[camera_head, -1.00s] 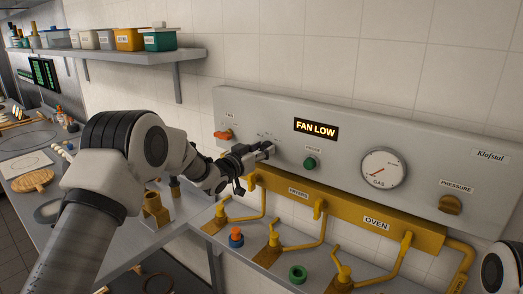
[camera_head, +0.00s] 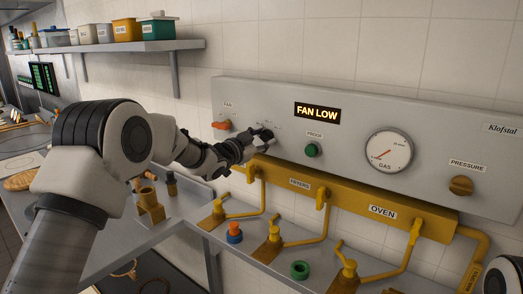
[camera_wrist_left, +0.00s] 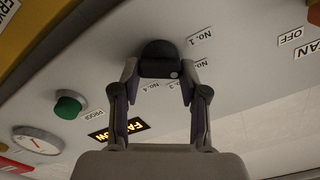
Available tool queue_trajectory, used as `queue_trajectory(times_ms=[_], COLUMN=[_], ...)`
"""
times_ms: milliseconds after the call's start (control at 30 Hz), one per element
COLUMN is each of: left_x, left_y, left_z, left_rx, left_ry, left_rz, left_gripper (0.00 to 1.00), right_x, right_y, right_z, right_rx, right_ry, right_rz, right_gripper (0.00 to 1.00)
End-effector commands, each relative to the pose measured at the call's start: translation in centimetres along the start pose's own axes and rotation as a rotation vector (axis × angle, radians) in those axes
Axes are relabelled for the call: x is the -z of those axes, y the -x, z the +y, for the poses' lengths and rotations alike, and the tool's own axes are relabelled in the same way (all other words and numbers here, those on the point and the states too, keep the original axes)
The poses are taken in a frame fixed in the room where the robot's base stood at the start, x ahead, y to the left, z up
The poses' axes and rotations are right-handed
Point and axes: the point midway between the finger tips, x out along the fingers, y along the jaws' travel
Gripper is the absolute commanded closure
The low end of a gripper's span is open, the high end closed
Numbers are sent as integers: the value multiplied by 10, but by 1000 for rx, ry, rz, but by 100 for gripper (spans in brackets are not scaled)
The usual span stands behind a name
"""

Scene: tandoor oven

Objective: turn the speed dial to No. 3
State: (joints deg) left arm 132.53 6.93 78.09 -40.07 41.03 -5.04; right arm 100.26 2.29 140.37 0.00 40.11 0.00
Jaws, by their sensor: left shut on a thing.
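The speed dial (camera_wrist_left: 158,60) is a dark round knob on the grey panel, with a small pale dot near its lower right edge in the left wrist view. My left gripper (camera_wrist_left: 154,84) is shut on it, one finger on each side; it also shows in the head view (camera_head: 262,138), where it hides most of the dial. Labels No. 1 (camera_wrist_left: 200,36), No. 2, No. 3 and No. 4 (camera_wrist_left: 136,88) ring the dial, partly covered by the fingers. The display (camera_head: 317,112) reads FAN LOW. My right gripper is out of view.
An orange fan switch (camera_head: 222,125) sits left of the dial, and a green proof button (camera_head: 313,150) sits right of it. A yellow pipe manifold (camera_head: 340,200) runs below the panel.

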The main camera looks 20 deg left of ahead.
Motion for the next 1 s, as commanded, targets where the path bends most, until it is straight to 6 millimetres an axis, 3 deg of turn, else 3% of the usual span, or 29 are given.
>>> queue_trajectory(times_ms=[33,500,1000], left_x=[-8,-8,-7], left_y=[0,0,0], left_z=[6,7,6], left_rx=[-2,-3,-3], left_ry=[-41,-487,-889], left_rz=[-4,-4,-4], left_gripper=[91,91,91], right_x=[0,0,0], right_y=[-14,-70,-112], right_z=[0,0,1], right_rx=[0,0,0], right_ry=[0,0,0], right_rz=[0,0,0], right_gripper=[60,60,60])
